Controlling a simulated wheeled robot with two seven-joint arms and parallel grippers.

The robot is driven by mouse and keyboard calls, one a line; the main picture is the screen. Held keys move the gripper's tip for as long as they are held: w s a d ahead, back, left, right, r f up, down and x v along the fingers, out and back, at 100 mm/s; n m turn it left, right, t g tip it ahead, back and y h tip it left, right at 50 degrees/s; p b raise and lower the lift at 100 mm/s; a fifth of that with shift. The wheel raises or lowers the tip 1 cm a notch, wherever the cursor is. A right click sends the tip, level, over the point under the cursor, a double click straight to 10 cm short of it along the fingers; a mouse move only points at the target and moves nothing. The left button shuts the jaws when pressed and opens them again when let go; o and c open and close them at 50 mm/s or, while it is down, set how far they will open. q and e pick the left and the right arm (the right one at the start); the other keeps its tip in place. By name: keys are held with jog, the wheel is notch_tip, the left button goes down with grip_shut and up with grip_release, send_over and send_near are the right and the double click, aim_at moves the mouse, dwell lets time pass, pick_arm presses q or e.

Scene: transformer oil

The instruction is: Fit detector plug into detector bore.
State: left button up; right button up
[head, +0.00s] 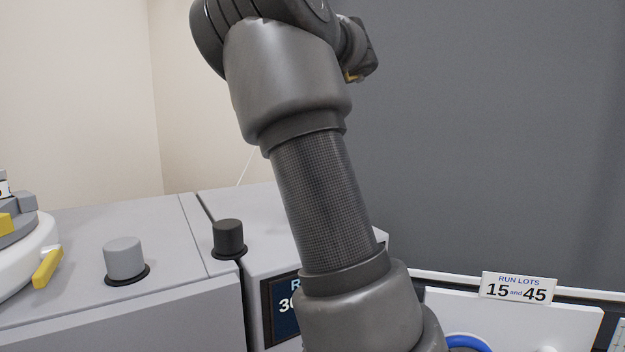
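One of my arms crosses the middle of the head view from the bottom up to the top edge; I cannot tell which arm it is. No gripper fingers show. A dark block with a small yellow edge (358,50) sticks out behind the arm's upper joint; I cannot tell what it is. A grey round plug-like cap (125,256) stands upright in a dark ring on the grey machine top. A black cap (229,238) stands upright in another dark ring to its right. I cannot tell whether either is the detector plug. No empty bore is visible.
The grey machine (110,310) fills the lower left. A white round part with a yellow lever (47,267) sits at the left edge. A dark display (281,312) is partly behind my arm.

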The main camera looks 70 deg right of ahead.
jog(key=shift+f+b, duration=0.4)
jog(key=shift+f, duration=0.2)
jog(key=o, duration=1.2)
jog(key=shift+r, duration=0.1)
jog(key=shift+r, duration=0.1)
notch_tip(320, 180, up, 10)
jog(key=p, duration=0.6)
jog(key=shift+s, duration=0.1)
jog(key=shift+r+p, duration=0.3)
jog(key=shift+p, duration=0.05)
jog(key=shift+w, duration=0.25)
